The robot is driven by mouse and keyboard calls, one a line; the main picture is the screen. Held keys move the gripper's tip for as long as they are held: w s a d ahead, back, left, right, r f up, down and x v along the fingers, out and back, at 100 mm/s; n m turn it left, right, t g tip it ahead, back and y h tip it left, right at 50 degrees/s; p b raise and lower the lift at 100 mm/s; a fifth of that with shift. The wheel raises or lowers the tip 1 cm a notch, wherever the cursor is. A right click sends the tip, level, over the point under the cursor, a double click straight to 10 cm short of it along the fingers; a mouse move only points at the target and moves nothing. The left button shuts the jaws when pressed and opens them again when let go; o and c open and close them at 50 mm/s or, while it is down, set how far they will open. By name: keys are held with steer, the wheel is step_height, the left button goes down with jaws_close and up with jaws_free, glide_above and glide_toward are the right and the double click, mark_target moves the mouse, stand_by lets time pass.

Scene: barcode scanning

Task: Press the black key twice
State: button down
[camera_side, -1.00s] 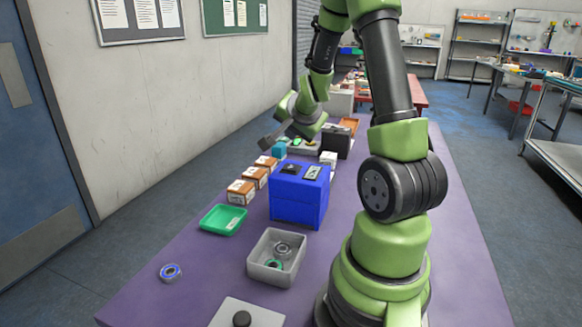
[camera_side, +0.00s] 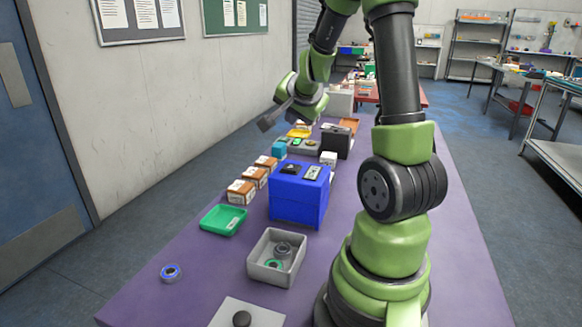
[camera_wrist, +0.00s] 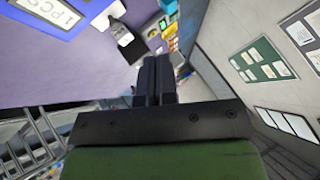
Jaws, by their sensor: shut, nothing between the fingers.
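A low grey unit (camera_side: 304,148) with a green key and a dark key on top stands beyond the blue box. The dark key (camera_side: 312,142) is too small to make out clearly, and I cannot tell whether it is pressed. My gripper (camera_side: 268,122) is above and to the left of this unit in the side view, clear of the table and touching nothing. Its two fingers are together and empty in the wrist view (camera_wrist: 154,72).
A blue box (camera_side: 298,205) stands mid-table. Orange-brown boxes (camera_side: 240,192), a green tray (camera_side: 214,232) and a grey bin (camera_side: 262,272) with rings in it are nearby. A blue-rimmed ring (camera_side: 171,273) lies apart. A dark box (camera_side: 336,142) stands beside the grey unit.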

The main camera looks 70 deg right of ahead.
mark_target(294, 167)
steer(key=shift+f, duration=4.35)
steer(key=shift+f, duration=0.4)
steer(key=shift+f, duration=0.45)
steer(key=shift+r, duration=0.85)
steer(key=shift+r, duration=0.1)
